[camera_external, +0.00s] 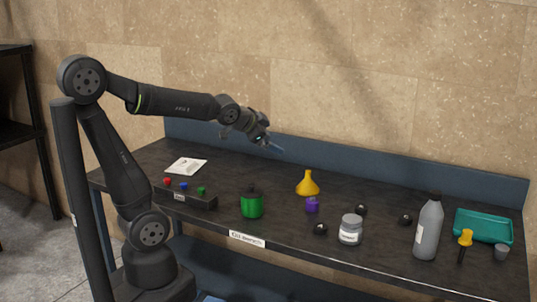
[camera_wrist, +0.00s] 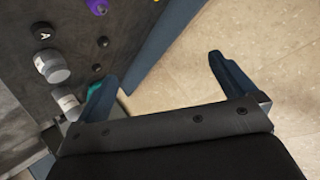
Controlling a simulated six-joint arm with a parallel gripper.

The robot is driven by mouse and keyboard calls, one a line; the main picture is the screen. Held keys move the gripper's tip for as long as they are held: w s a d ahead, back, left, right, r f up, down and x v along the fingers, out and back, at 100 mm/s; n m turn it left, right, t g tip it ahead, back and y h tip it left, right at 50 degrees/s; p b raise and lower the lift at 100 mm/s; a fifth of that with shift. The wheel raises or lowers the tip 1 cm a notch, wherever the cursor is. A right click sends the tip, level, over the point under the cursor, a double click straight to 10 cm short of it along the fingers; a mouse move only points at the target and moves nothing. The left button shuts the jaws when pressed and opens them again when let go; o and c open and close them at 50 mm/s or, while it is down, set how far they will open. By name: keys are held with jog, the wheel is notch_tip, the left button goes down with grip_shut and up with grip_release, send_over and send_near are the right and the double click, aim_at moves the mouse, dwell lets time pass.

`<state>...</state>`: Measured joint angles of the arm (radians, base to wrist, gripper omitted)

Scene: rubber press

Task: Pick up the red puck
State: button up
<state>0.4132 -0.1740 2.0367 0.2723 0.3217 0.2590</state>
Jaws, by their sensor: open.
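The red puck (camera_external: 167,181) appears as a small red piece at the left end of a dark block (camera_external: 190,197) on the bench, in a row with a blue piece (camera_external: 183,186) and a green piece (camera_external: 201,190). It is not visible in the wrist view. My gripper (camera_external: 277,148) is up above the back of the bench, to the right of the puck and well apart from it. In the wrist view its two fingers (camera_wrist: 163,72) are spread wide with nothing between them; bare wall shows behind.
A green pot (camera_external: 252,204) stands right of the block, and a white paper (camera_external: 186,166) lies behind it. Farther right are a yellow funnel (camera_external: 308,184), purple piece (camera_external: 312,205), white jar (camera_external: 350,229), grey bottle (camera_external: 428,230) and teal tray (camera_external: 483,226). A blue backboard (camera_external: 400,181) edges the bench.

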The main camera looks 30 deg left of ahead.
dwell(0.3)
jog(key=c, duration=0.8)
jog(key=shift+o, duration=0.2)
jog(key=w+a+f+n+g+y, duration=0.15)
jog(key=w+a+n, duration=0.3)
jog(key=a, duration=0.65)
jog(key=w+a+n+g+y, duration=0.1)
jog(key=w+a+n+y, duration=0.2)
jog(key=w+a, duration=0.55)
jog(key=w+a+f+n+g+y, duration=0.1)
jog(key=w+a+n+y, duration=0.15)
jog(key=a, duration=1.05)
jog(key=s+a+f+n+g, duration=0.1)
jog(key=s+a+f+n, duration=0.2)
jog(key=a, duration=0.9)
jog(key=s+a+f+n+g, duration=0.25)
jog(key=s+a, duration=0.25)
jog(key=a, duration=0.7)
jog(key=s+a+f+n, duration=0.1)
jog(key=s+a+n, duration=0.3)
jog(key=a, duration=0.8)
jog(key=shift+g, duration=0.3)
jog(key=x, duration=1.2)
jog(key=shift+a+r, duration=0.1)
jog(key=shift+x, duration=3.15)
